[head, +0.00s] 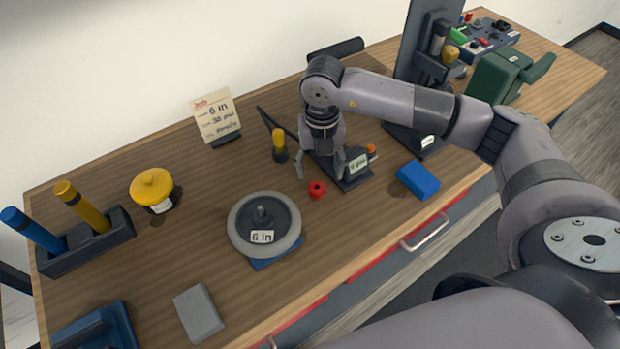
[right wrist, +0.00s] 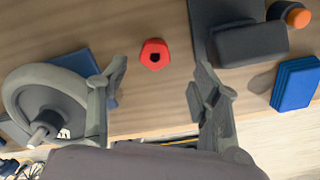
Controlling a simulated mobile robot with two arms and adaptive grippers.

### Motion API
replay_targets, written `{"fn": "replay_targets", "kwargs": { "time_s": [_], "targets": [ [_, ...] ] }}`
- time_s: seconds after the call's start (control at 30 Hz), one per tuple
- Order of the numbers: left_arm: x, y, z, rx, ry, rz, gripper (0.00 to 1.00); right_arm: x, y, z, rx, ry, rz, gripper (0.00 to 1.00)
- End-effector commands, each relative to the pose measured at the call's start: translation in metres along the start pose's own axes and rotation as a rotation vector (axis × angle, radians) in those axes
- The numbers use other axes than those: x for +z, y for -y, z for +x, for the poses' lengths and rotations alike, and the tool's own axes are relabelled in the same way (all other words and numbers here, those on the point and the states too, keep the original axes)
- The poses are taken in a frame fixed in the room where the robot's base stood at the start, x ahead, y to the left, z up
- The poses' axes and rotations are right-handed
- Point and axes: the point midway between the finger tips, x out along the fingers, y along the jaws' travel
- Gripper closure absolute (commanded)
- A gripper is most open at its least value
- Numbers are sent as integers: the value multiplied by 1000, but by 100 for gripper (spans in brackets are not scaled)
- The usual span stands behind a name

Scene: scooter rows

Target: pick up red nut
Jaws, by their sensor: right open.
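The red nut (head: 317,190) is a small red ring with a dark hole, on the wooden table near its front middle. In the right wrist view the nut (right wrist: 154,54) lies beyond the fingertips, between them from side to side. My right gripper (head: 320,172) points down, open and empty, above and just behind the nut in the head view. Its two fingers also show apart in the right wrist view (right wrist: 155,85). Nothing covers the nut. My left gripper is not seen.
A grey wheel (head: 264,224) labelled 6 in lies left of the nut. A dark labelled device (head: 352,180) stands close on its right, and a blue block (head: 418,180) farther right. A yellow-handled tool (head: 279,146) stands behind. Bare tabletop lies in front of the nut.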

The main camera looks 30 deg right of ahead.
Motion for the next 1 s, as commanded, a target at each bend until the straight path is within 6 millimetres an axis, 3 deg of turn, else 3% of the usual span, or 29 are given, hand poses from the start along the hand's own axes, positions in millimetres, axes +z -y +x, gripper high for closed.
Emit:
{"fn": "replay_targets", "kwargs": {
  "time_s": [0.37, 0.5, 0.77, 1.0],
  "targets": [
    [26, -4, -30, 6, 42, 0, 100, 0, -9, 44, -2, -5, -2, 42],
    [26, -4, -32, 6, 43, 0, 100, 1, -8, 62, 0, -2, 0, 42],
    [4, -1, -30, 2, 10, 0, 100, 1, -8, 68, 1, -1, -1, 42],
    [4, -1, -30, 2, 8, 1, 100, 1, -8, 67, 1, -1, -1, 57]
  ]
}}
